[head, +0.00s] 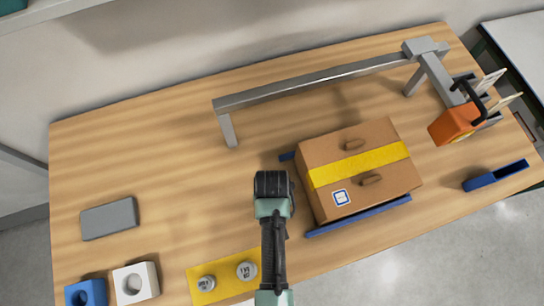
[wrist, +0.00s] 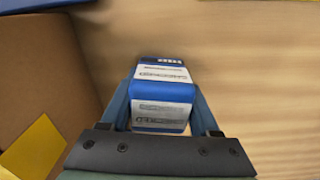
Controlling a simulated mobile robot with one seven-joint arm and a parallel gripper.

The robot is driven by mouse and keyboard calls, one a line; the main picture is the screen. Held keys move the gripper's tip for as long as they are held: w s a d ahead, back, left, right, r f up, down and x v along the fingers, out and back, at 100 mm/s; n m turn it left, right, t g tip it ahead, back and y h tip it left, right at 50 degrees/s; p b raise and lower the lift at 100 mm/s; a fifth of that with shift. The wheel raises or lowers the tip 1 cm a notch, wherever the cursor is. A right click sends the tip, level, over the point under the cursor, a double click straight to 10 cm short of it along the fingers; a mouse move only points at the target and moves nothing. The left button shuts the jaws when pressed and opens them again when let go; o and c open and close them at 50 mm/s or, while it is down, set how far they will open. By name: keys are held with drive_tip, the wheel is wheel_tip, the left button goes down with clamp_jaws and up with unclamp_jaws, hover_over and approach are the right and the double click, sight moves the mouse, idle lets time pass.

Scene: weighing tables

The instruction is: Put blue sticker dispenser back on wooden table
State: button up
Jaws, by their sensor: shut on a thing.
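My gripper (head: 272,185) is over the wooden table (head: 185,160), just left of the cardboard box. In the wrist view my gripper (wrist: 163,115) is shut on the blue sticker dispenser (wrist: 162,90), a blue block with white printed labels, held between its two fingers. In the head view the dispenser is hidden beneath my gripper. The bare wood of the table (wrist: 255,70) shows around the dispenser in the wrist view. I cannot tell whether the dispenser touches the table.
A taped cardboard box (head: 345,195) stands on a blue base (head: 360,217). A metal frame (head: 320,82), orange tool (head: 455,123) and blue tray (head: 495,175) lie behind and right. A grey block (head: 109,218), white block (head: 136,283) and yellow plate (head: 225,290) are left and front. The left middle is clear.

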drive_tip(key=shift+f, duration=0.25)
drive_tip(key=o, duration=1.4)
